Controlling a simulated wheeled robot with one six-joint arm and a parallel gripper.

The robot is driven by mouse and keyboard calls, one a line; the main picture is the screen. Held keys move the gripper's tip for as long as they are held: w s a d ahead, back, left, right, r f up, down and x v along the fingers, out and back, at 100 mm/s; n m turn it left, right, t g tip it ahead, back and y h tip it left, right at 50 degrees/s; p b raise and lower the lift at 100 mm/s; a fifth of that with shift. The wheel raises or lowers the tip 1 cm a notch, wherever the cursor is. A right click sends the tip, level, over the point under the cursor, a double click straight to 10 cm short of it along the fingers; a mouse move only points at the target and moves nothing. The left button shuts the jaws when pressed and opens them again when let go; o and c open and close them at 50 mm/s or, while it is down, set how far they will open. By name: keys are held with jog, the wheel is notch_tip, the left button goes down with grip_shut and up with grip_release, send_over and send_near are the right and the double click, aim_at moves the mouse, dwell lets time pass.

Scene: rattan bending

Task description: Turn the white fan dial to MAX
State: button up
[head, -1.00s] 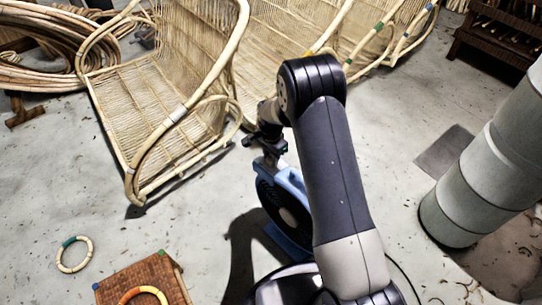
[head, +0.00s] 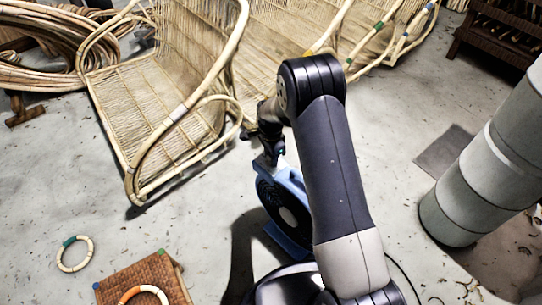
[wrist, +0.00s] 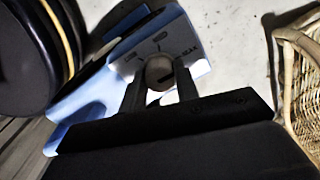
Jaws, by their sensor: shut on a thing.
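The blue fan (head: 290,190) stands on the floor, partly hidden behind my arm in the head view. In the wrist view its light blue housing (wrist: 75,105) carries a pale panel with a round dial (wrist: 158,70), which looks greyish in shadow. A MAX label (wrist: 189,51) is printed right of and above the dial, with other small marks to the left and above. My gripper (wrist: 160,80) is shut on the dial, one finger on each side. A dark line shows on the dial face; its exact setting is hard to tell. In the head view my gripper (head: 270,155) is at the fan's top.
Rattan chairs (head: 150,110) stand close behind the fan; a chair edge (wrist: 290,75) shows right in the wrist view. A woven stool (head: 140,280) and a ring (head: 74,254) are at lower left. A grey duct (head: 480,170) stands right.

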jog(key=o, duration=1)
notch_tip(320, 180, up, 11)
jog(key=p, duration=0.2)
jog(key=shift+f+p, duration=0.1)
jog(key=shift+p, duration=0.3)
notch_tip(320, 180, down, 11)
jog(key=b, duration=0.3)
